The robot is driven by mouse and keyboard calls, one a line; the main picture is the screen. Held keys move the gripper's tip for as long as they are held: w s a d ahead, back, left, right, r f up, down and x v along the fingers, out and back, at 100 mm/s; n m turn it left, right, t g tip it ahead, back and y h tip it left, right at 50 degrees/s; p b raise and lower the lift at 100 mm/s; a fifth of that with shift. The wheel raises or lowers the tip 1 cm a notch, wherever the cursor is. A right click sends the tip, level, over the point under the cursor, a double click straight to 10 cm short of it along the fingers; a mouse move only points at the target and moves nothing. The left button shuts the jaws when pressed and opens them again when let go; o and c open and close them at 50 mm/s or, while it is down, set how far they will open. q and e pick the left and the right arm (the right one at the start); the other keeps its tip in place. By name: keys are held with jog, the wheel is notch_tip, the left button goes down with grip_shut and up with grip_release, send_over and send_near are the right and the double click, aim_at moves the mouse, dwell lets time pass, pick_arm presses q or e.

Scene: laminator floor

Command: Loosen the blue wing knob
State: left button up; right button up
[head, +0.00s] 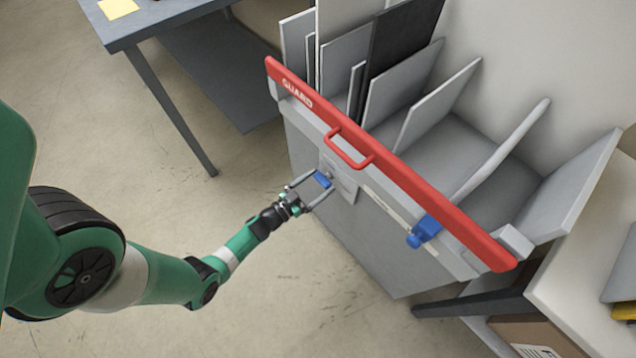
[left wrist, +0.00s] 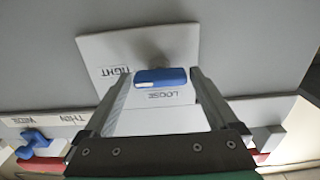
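The blue wing knob (head: 322,180) sits on a light grey plate (head: 339,178) on the grey bin front below the red guard bar. In the left wrist view the knob (left wrist: 160,77) lies crosswise in the picture. The plate (left wrist: 100,47) carries the words TIGHT, left of the knob, and LOOSE, just below it. My left gripper (head: 322,183) is at the knob with its fingers wide apart, one beyond each end of the wing. In the left wrist view the gaps between fingertips (left wrist: 162,74) and wing are very small; contact is unclear. My right gripper is not in view.
A red guard bar (head: 420,185) with a red handle (head: 347,148) runs along the bin's top edge. A second blue part (head: 424,232) sits near its right end. Upright panels stand in the bin. A table (head: 160,18) is at upper left; open floor (head: 170,150) lies left of the bin.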

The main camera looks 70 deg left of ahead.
pick_arm(q)
jog(key=c, duration=1)
jog(key=shift+n, duration=0.4)
jog(key=n+p, duration=0.1)
jog(key=n, duration=0.1)
jog(key=shift+n, duration=0.3)
jog(key=n+p, duration=0.1)
jog(key=n, duration=0.3)
jog(key=shift+n, duration=0.3)
jog(key=n+p, duration=0.1)
jog(key=n, duration=0.4)
jog(key=shift+n+p, duration=0.35)
jog(key=shift+n, duration=2.15)
